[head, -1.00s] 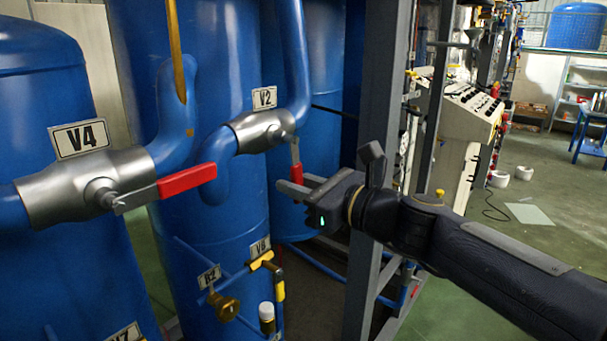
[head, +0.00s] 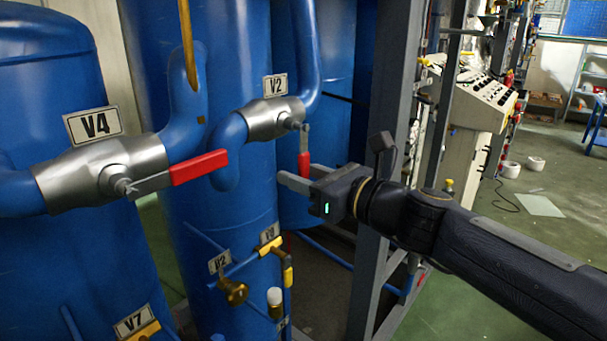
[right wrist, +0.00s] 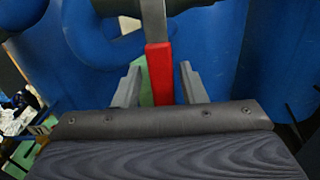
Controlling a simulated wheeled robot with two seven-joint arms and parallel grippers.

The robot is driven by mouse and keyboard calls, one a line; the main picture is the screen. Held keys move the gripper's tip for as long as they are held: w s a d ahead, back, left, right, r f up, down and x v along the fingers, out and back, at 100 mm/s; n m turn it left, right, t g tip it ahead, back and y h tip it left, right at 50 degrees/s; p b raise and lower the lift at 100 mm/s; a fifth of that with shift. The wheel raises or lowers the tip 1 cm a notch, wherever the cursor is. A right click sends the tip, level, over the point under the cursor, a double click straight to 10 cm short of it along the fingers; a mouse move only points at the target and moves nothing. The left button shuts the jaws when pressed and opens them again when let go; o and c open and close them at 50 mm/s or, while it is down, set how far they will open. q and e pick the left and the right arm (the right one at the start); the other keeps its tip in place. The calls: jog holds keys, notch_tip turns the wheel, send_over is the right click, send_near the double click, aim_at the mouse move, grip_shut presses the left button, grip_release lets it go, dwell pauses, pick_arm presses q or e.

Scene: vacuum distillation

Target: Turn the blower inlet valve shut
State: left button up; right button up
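The valve labelled V2 (head: 268,118) is a silver body on a blue pipe, and its red-tipped lever (head: 304,164) hangs down. My right gripper (head: 305,178) is at the lower end of that lever. In the right wrist view the red handle (right wrist: 159,72) stands between the two fingers, with a gap on each side, so the gripper (right wrist: 160,90) is open around it. The valve labelled V4 (head: 105,172) is nearer at the left, its red lever (head: 200,167) pointing right. No label in view reads blower inlet. My left gripper is not in view.
Large blue tanks (head: 50,90) stand behind the valves. A grey upright frame post (head: 385,100) rises close behind my right gripper. Small brass valves and taps (head: 233,291) sit lower down. A control console (head: 485,100) and open floor lie to the right.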

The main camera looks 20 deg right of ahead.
jog(key=shift+s+d+r, duration=0.1)
jog(key=shift+s+d, duration=0.25)
jog(key=shift+s, duration=0.05)
jog(key=v, duration=0.6)
jog(key=shift+s+d, duration=0.1)
jog(key=shift+s, duration=0.3)
jog(key=s+f+n+g+h, duration=0.1)
jog(key=s+f+n+g, duration=0.2)
jog(key=s+f+n, duration=0.2)
jog(key=s+a+f+n+g+h, duration=0.1)
jog(key=s+f+n, duration=0.5)
jog(key=f+n, duration=0.6)
jog(key=s+f+n+g+h, duration=0.3)
jog(key=s+f+n+g, duration=0.2)
jog(key=f+n, duration=0.4)
jog(key=shift+s+a+n+g, duration=0.1)
jog(key=shift+s+n+g, duration=0.1)
jog(key=shift+n, duration=0.45)
jog(key=shift+s+a+n+g, duration=0.1)
jog(key=shift+n+g, duration=0.1)
jog(key=shift+n, duration=0.45)
